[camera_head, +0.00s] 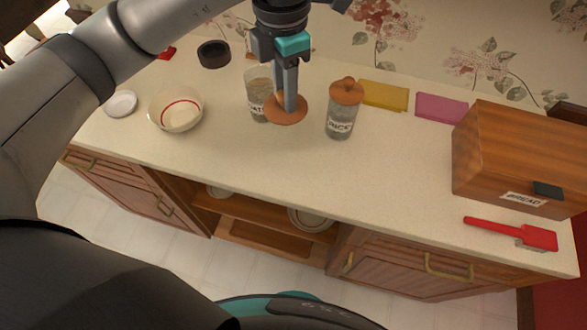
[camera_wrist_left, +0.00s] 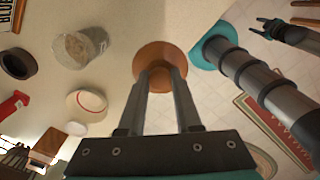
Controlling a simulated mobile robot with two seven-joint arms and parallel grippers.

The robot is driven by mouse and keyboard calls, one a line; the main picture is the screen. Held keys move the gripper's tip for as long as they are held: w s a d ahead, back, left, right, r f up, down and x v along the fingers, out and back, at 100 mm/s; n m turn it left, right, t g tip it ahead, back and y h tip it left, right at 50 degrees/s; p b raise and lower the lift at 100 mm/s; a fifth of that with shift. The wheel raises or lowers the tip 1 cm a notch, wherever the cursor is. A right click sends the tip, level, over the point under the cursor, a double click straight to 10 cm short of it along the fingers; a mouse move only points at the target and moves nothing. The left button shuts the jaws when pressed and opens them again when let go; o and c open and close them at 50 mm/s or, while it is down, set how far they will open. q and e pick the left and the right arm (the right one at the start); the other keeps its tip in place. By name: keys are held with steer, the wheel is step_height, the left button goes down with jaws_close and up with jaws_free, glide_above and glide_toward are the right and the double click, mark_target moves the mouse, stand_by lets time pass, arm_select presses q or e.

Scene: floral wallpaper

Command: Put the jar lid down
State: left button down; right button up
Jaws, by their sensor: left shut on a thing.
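The brown wooden jar lid (camera_head: 286,110) is gripped between the fingertips of my left gripper (camera_head: 287,104). It is held above the counter, in front of an uncovered glass jar (camera_head: 257,85). In the left wrist view the lid (camera_wrist_left: 160,56) shows at the ends of the two fingers (camera_wrist_left: 158,72), and the open jar (camera_wrist_left: 78,47) is off to the left. A second glass jar (camera_head: 341,115) with its own wooden lid stands to the right. My right gripper (camera_wrist_left: 266,27) shows small at the upper right of the left wrist view, its fingers apart.
The cream counter (camera_head: 240,165) is clear in front of the jars. A bowl (camera_head: 176,109), a white dish (camera_head: 121,104) and a dark ring-shaped item (camera_head: 214,54) are at left. Yellow (camera_head: 384,95) and pink (camera_head: 441,107) items, a bread box (camera_head: 520,155) and a red spatula (camera_head: 515,233) are at right.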

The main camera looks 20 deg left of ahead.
arm_select(q)
step_height(320, 180, down, 16)
steer(key=shift+a, duration=0.1)
steer(key=shift+f, duration=1.8)
arm_select(e)
steer(key=shift+a+f, duration=0.3)
arm_select(q)
steer(key=shift+f+b, duration=0.1)
steer(key=shift+b, duration=0.3)
arm_select(e)
steer(key=shift+f, duration=0.1)
arm_select(q)
steer(key=c, duration=0.6)
jaws_free()
steer(key=shift+r, duration=0.2)
step_height(320, 180, up, 12)
arm_select(e)
steer(key=shift+r, duration=0.2)
